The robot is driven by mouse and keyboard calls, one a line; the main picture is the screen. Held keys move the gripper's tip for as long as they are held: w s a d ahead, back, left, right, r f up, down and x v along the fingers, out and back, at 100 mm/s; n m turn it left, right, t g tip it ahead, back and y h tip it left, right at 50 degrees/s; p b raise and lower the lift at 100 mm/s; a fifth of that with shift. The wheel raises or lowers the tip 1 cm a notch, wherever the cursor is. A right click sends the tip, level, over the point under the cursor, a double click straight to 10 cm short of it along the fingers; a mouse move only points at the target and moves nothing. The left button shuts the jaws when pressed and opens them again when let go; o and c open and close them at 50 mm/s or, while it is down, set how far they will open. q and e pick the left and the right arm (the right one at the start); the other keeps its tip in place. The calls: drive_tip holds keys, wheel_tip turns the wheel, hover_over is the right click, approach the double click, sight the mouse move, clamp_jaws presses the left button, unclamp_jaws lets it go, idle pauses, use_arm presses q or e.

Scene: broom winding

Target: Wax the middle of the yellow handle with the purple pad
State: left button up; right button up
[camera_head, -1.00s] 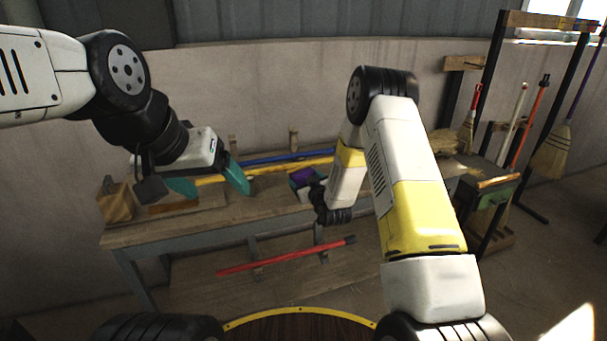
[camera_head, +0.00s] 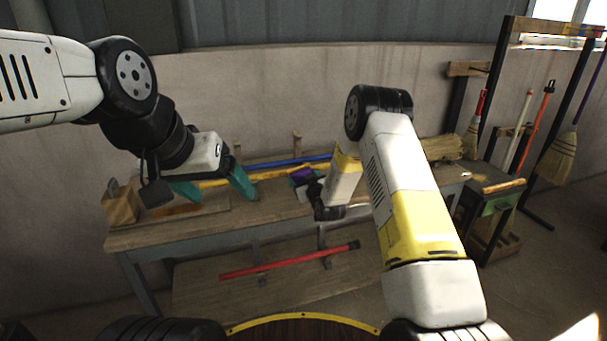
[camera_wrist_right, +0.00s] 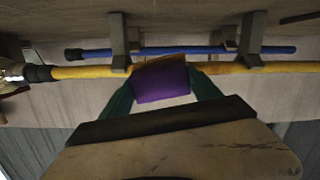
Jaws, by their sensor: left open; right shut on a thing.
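The yellow handle (camera_head: 270,174) lies along the back of the workbench, in front of a blue handle; it crosses the right wrist view (camera_wrist_right: 85,72). The purple pad (camera_wrist_right: 162,84) is between the teal fingers of my right gripper (camera_wrist_right: 162,90), which is shut on it. The pad's tan upper part overlaps the handle near its middle; I cannot tell how firmly they touch. In the head view the pad (camera_head: 301,174) shows beside my right wrist, which hides much of that gripper. My left gripper (camera_head: 213,188) is open over the left part of the bench, its fingers apart near the handle.
The blue handle (camera_head: 290,162) lies behind the yellow one. Upright holders (camera_wrist_right: 119,40) stand by the handles. A wooden block (camera_head: 120,205) is at the bench's left end. A red handle (camera_head: 290,262) lies on the lower shelf. Brooms (camera_head: 557,155) hang on a rack at right.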

drive_tip(key=shift+x, duration=0.85)
drive_tip(key=shift+a, duration=0.15)
